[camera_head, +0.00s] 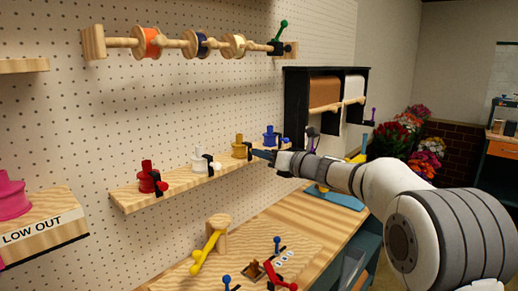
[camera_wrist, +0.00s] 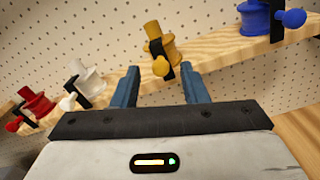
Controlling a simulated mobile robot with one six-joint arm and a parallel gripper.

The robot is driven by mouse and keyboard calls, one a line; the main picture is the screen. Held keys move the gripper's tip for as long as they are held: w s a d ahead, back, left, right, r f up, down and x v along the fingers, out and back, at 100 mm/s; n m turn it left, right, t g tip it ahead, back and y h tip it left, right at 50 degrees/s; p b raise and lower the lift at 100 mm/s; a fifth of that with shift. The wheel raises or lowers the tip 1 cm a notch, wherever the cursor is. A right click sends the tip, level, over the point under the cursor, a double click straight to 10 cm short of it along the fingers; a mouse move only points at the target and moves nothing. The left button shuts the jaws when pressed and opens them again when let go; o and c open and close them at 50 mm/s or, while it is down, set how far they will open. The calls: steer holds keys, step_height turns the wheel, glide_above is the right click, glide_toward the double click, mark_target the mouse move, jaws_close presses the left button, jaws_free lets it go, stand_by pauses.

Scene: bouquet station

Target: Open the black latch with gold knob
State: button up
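The black latch (camera_wrist: 157,47) with the gold knob (camera_wrist: 161,67) lies across the front of a gold spool (camera_wrist: 153,31) on the wooden shelf. In the head view the latch (camera_head: 249,151) shows as a small dark piece beside the gold spool (camera_head: 239,149), and its knob is hard to make out there. My gripper (camera_wrist: 160,69) is open and empty. Its two blue fingers point at the latch, with the knob between the fingertips in the wrist picture. In the head view my gripper (camera_head: 263,154) is close to the latch; I cannot tell whether it touches.
On the same shelf (camera_head: 180,182) stand red (camera_head: 147,178), white (camera_head: 198,160) and blue (camera_head: 270,137) spools with their own latches. A ribbon rod (camera_head: 171,43) hangs above. Below is a workbench (camera_head: 300,222) with a yellow handle (camera_head: 206,252). The pegboard is close behind the shelf.

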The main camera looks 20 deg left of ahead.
steer(key=shift+x, duration=1.75)
